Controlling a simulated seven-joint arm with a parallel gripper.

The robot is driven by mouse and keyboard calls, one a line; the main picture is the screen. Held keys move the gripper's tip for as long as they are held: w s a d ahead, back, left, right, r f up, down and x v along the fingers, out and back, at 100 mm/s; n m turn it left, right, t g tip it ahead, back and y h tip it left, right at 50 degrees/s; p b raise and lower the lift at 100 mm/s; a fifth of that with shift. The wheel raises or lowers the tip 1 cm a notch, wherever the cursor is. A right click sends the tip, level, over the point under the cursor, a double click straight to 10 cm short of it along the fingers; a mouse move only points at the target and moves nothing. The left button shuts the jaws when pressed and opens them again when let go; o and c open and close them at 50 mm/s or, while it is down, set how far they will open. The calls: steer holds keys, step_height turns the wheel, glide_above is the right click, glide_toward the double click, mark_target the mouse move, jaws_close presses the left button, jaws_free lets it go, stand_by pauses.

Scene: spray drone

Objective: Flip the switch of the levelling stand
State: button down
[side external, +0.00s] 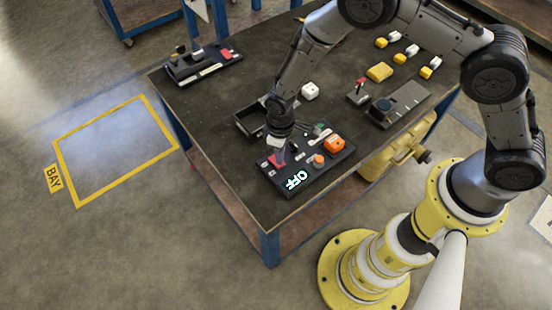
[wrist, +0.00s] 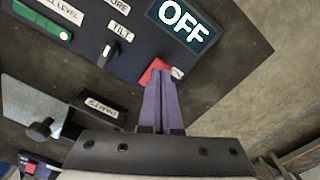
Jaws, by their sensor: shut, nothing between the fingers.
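A dark control panel (side external: 318,178) lies near the table's front corner. It also shows in the wrist view (wrist: 88,62), with labels reading "TILT" and, partly cut off, "LEVEL". Its lit display (wrist: 183,22) reads "OFF". A red part (wrist: 150,72), apparently a switch, sits near the display; it also shows in the side view (side external: 277,161). A black knob (wrist: 107,56) is by the "TILT" label. My gripper (wrist: 158,77) is shut and empty, its fingertips at the red part and partly hiding it. I cannot tell whether they touch it.
An orange block (side external: 334,145) and an orange knob (side external: 318,160) are on the panel's right. An open dark box (side external: 246,122) stands behind. Another panel (side external: 203,66) lies at the table's far left, and a grey device (side external: 400,103) at right. Yellow blocks (side external: 379,72) lie beyond.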

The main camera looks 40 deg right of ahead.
steer(key=shift+f, duration=0.75)
stand_by(0.4)
steer(key=shift+r, duration=3.5)
